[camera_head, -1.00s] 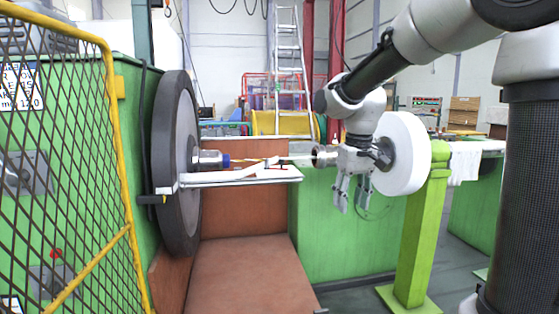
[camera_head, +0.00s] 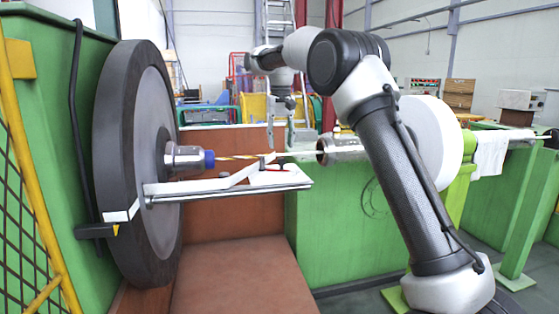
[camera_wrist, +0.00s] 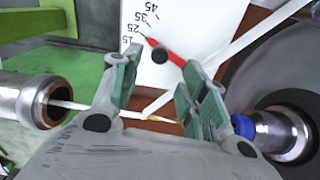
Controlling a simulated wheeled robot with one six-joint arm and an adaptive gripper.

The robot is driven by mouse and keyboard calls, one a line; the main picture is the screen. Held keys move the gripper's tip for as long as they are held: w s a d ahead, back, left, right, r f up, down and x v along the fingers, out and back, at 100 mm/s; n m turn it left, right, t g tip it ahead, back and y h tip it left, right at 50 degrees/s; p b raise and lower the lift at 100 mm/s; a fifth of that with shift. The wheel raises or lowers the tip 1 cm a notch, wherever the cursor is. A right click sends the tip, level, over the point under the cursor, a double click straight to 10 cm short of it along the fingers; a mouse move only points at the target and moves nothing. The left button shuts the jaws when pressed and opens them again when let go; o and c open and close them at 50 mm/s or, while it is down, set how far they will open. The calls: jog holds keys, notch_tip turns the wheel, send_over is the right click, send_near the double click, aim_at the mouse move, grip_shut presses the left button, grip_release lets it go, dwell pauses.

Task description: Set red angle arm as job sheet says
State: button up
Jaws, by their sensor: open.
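The red angle arm (camera_wrist: 168,52) lies on a white plate (camera_wrist: 195,25) with black scale marks 15, 25, 35 and 45. Its pointed end is near the 25 and 35 marks; I cannot tell the exact reading. A round black knob (camera_wrist: 160,56) is beside it. The white plate also shows in the head view (camera_head: 283,178), near the drum. My gripper (camera_wrist: 160,62) is open and empty, its fingers either side of the knob and part of the red arm in the picture; no contact shows. In the head view my gripper (camera_head: 282,138) is above the plate. No job sheet is readable now.
A large dark drum (camera_head: 135,165) stands left, with a blue-collared spindle (camera_head: 185,158). A thin strand (camera_head: 300,154) runs from there to a metal die holder (camera_head: 340,148). A white wheel (camera_head: 430,140) stands at right. A yellow mesh guard (camera_head: 25,215) borders the left.

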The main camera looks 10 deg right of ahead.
aim_at(281, 159)
jog(key=shift+s+f, duration=0.1)
jog(key=shift+s, duration=0.15)
notch_tip(281, 159, down, 7)
jog(key=shift+f, duration=0.2)
grip_shut()
